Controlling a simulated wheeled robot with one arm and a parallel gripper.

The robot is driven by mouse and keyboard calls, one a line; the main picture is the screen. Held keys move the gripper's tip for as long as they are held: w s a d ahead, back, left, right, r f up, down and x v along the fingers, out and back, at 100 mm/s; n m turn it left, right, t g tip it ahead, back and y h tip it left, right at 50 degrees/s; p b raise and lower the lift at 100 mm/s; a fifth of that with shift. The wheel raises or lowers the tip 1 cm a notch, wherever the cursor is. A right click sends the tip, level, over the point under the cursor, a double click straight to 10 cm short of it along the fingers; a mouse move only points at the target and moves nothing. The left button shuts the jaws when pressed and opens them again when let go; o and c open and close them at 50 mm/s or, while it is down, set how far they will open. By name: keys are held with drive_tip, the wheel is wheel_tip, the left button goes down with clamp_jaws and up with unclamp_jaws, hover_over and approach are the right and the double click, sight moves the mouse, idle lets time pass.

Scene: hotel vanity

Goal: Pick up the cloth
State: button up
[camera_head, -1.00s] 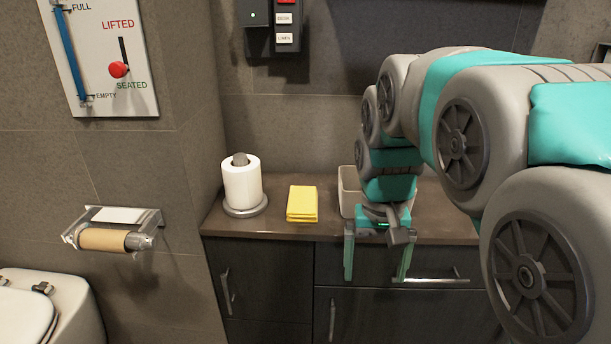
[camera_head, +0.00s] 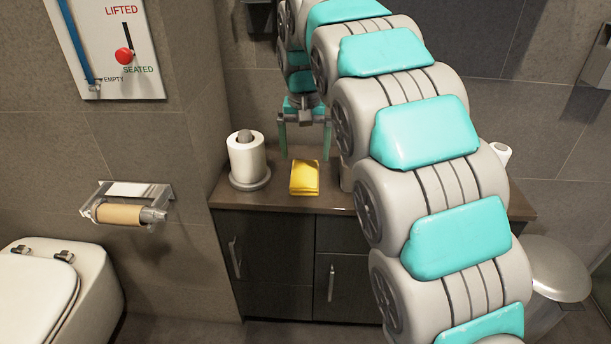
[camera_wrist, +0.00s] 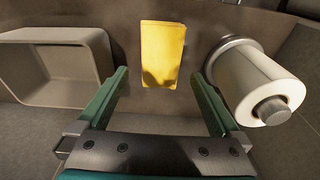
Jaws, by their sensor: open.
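The cloth (camera_head: 304,178) is yellow and folded, and lies flat on the brown counter (camera_head: 262,221) near its front edge in the head view. My gripper (camera_head: 305,158) is open and empty, with its two green fingers pointing down above the counter, behind the cloth in the picture. In the wrist view the cloth (camera_wrist: 163,52) lies beyond and between the open fingertips of my gripper (camera_wrist: 163,78). A dark shadow falls on its near end. The fingers appear apart from the cloth.
A white paper roll on a holder (camera_head: 246,160) stands left of the cloth; it also shows in the wrist view (camera_wrist: 258,85). An open beige bin (camera_wrist: 60,65) shows at the left there, mostly hidden behind my arm in the head view. A toilet (camera_head: 50,295) is at lower left.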

sight(306, 172)
drive_tip(key=shift+w+f+p, duration=0.15)
drive_tip(key=shift+w+f, duration=0.1)
drive_tip(key=shift+f, duration=1.25)
drive_tip(key=shift+w+f+p, duration=0.15)
drive_tip(key=shift+w+f, duration=0.05)
drive_tip(key=shift+f, duration=1.3)
drive_tip(key=c, duration=1.2)
